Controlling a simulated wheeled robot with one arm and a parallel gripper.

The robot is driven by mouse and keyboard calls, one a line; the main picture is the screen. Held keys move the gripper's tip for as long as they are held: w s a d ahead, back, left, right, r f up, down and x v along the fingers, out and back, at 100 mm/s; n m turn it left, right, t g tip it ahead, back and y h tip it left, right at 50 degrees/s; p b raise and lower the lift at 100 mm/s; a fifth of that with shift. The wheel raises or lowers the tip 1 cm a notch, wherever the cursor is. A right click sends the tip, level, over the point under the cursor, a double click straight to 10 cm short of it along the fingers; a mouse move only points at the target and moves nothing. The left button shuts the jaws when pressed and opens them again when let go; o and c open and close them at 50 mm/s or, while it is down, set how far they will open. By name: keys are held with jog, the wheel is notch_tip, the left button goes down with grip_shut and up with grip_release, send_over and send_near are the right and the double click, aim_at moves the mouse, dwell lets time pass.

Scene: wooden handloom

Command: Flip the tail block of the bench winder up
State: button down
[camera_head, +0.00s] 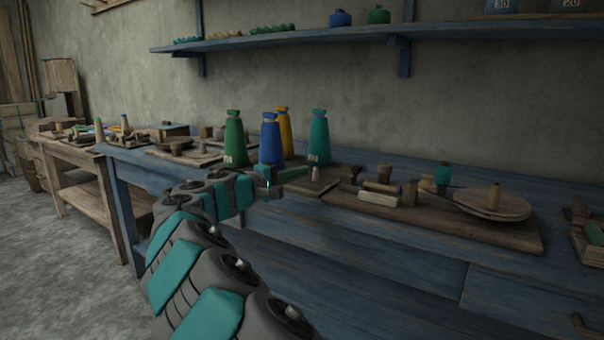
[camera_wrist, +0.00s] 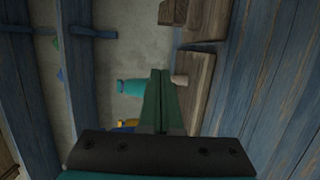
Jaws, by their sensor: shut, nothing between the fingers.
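The bench winder appears to be the long wooden board (camera_head: 465,229) on the blue bench, with a round wooden disc (camera_head: 495,204) at its right. Small blocks and a pale roller (camera_head: 378,198) sit at its left part. A small upright wooden block (camera_head: 410,193) stands near the roller; I cannot tell for sure which piece is the tail block. My gripper (camera_head: 306,170) is shut and empty, left of the winder and in front of the yarn cones.
Green (camera_head: 235,140), blue (camera_head: 270,140), yellow (camera_head: 284,125) and teal (camera_head: 319,140) cones stand behind my gripper. A blue shelf (camera_head: 350,33) runs along the wall above. Bare blue bench (camera_head: 400,262) lies in front of the winder. Another wooden piece (camera_head: 585,235) is at far right.

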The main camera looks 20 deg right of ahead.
aim_at(344, 170)
jog(key=x, duration=0.7)
jog(key=shift+d+p, duration=0.2)
jog(key=shift+p, duration=0.1)
jog(key=shift+s+d, duration=0.4)
jog(key=shift+s, duration=0.2)
jog(key=shift+s+d, duration=0.4)
jog(key=shift+s, duration=0.2)
jog(key=shift+s+d, duration=0.3)
jog(key=shift+s, duration=0.05)
jog(key=shift+s+f, duration=0.1)
jog(key=shift+s+d+b, duration=0.75)
jog(key=shift+s+d, duration=0.15)
jog(key=shift+s, duration=0.2)
